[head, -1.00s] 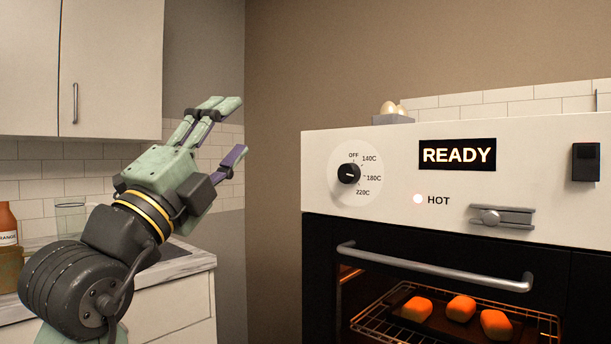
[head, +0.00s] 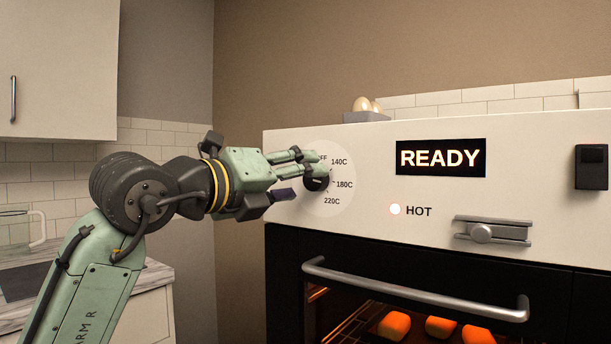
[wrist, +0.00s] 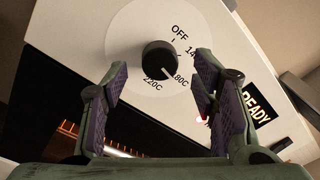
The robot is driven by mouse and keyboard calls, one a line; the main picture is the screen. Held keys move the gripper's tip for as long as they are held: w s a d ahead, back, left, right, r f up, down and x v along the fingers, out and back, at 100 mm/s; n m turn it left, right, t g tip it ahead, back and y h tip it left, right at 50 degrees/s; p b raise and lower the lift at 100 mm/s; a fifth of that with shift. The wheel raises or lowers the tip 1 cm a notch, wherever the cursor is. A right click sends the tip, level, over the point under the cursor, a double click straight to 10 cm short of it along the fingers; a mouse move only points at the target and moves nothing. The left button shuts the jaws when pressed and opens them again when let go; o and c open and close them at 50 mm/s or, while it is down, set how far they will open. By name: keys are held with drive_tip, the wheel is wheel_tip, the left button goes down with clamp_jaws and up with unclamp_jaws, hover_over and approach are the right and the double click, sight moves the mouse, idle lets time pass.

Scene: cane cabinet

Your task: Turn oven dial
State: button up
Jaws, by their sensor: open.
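The oven dial (head: 317,184) is a round black knob on a white disc (head: 341,196) marked OFF, 140C, 180C and 220C. In the head view my gripper's fingers partly cover the knob and the OFF mark. In the wrist view the knob (wrist: 160,58) shows whole, and its white line points towards 180C. My gripper (head: 302,181) is open at the dial, coming from the left. In the wrist view its purple-padded fingers stand apart on either side of the knob, which appears just beyond the fingertips. I cannot tell whether they touch it.
The oven panel carries a lit READY display (head: 440,158), a glowing HOT lamp (head: 395,210) and a metal latch (head: 492,231). A door handle (head: 415,290) juts out below. A counter with a glass jug (head: 22,228) is at left.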

sight(313, 184)
drive_tip(key=shift+x, duration=1.4)
drive_tip(key=shift+c, duration=0.3)
drive_tip(key=c, duration=1.1)
